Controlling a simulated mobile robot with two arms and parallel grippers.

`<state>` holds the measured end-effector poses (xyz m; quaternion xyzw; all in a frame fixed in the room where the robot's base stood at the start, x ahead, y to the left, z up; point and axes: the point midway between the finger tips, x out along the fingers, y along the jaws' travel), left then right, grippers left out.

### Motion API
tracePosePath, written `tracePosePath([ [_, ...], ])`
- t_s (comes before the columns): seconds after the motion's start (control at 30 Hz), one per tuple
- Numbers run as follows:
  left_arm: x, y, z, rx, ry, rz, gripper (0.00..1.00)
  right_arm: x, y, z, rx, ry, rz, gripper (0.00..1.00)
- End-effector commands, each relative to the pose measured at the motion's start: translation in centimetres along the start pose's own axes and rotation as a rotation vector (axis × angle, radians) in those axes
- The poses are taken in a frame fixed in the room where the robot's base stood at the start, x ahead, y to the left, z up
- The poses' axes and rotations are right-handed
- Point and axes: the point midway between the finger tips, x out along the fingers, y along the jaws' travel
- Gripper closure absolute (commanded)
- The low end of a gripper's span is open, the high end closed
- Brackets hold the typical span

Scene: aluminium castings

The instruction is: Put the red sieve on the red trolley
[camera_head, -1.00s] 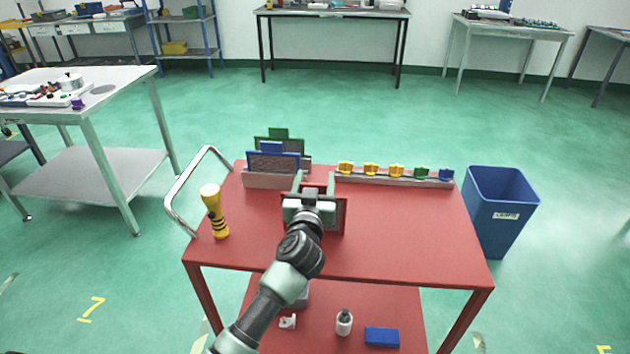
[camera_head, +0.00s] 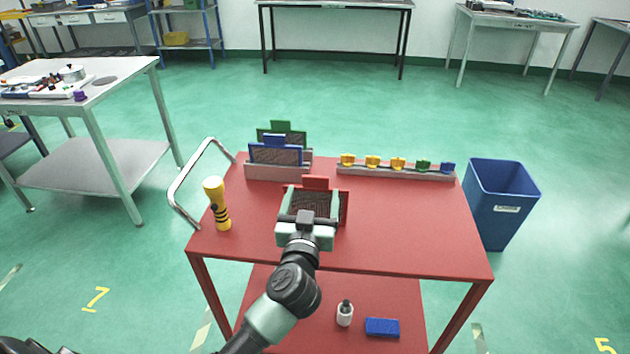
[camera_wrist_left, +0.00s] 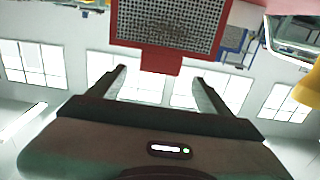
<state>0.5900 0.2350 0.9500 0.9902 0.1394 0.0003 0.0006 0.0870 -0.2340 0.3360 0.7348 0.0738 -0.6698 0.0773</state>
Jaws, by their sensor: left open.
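The red sieve (camera_head: 319,204), a red frame with dark mesh and a red tab on top, is at the red trolley's (camera_head: 410,230) top, near the middle. My left gripper (camera_head: 309,207) is in front of it and hides its lower part; I cannot tell whether it stands upright or leans. In the left wrist view the sieve (camera_wrist_left: 165,22) shows its mesh face, with its tab pointing towards the gap between my spread fingers (camera_wrist_left: 160,76). The left gripper is open, with no finger seen touching the tab. My right gripper is not in view.
A rack with blue (camera_head: 275,154) and green (camera_head: 282,128) sieves stands at the back left of the trolley. A rail (camera_head: 395,172) with several small coloured pieces is at the back right. A yellow-black torch-like object (camera_head: 217,204) stands left. The right part is clear.

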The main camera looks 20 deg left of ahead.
Motion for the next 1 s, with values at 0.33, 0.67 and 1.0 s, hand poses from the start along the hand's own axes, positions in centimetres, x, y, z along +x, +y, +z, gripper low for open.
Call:
tracePosePath([
  [0.33,-2.9,0.0,0.0,0.001,0.001,-0.001,0.21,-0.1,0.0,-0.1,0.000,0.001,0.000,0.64],
  [0.67,-2.8,0.0,0.0,0.001,0.001,0.000,0.21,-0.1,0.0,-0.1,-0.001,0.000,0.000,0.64],
  [1.0,-5.8,3.1,-5.7,-0.060,0.250,0.198,0.21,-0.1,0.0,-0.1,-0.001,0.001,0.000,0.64],
])
